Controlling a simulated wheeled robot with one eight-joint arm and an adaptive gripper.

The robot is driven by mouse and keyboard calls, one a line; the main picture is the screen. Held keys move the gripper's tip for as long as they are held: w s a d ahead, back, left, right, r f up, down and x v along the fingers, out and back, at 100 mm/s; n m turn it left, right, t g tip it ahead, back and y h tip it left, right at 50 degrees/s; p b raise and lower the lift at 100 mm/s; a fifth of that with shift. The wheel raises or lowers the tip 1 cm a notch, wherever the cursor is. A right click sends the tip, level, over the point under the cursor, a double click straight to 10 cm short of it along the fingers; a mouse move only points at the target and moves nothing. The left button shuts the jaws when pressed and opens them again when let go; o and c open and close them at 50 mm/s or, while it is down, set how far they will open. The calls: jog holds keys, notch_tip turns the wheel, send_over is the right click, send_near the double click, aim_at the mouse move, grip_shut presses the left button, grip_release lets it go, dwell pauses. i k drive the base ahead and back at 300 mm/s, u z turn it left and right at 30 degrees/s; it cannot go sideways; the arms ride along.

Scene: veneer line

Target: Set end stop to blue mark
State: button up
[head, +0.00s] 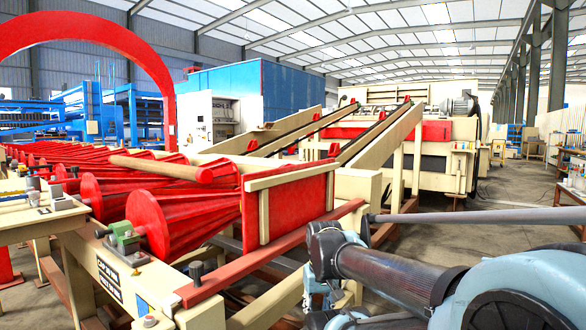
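A red upright plate with cream bars (283,210) stands at the near right end of the red roller line; it may be the end stop, but I cannot be sure. A red beam (270,252) runs along the foot of the plate. My arm fills the lower right, with dark and pale blue links in front of the machine frame. The fingers of my gripper do not show, so I cannot see whether they are open or hold anything.
A log (160,167) lies across red ribbed cone rollers (160,215). A cream frame with black lettering (120,275) carries them. Cream inclined rails (375,140) rise behind. A grey bar (480,216) crosses above my arm.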

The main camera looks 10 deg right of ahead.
aim_at(277, 204)
jog(key=u, duration=0.3)
jog(key=k, duration=0.9)
jog(key=z, duration=0.45)
